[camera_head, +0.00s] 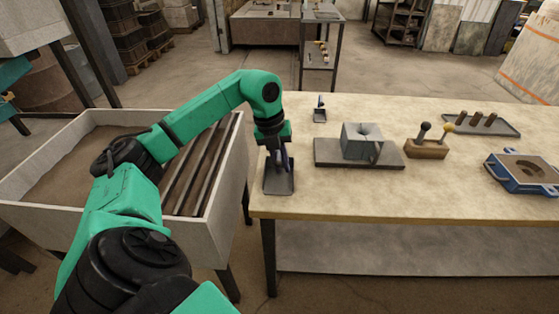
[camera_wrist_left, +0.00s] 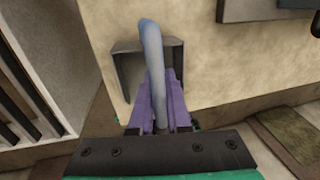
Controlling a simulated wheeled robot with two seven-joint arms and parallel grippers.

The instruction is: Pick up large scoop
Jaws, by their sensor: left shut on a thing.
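The large scoop shows as a pale blue-grey curved handle in the left wrist view (camera_wrist_left: 151,55). My right gripper is not in view.
On the table (camera_head: 350,205) are a smaller stand (camera_head: 320,115), a grey block on a plate (camera_head: 361,141), a wooden block with two knobs (camera_head: 426,149), a tray of pegs (camera_head: 482,124) and a blue-framed mould (camera_head: 525,172). A sand-filled bin (camera_head: 228,185) stands left. The table's front is clear.

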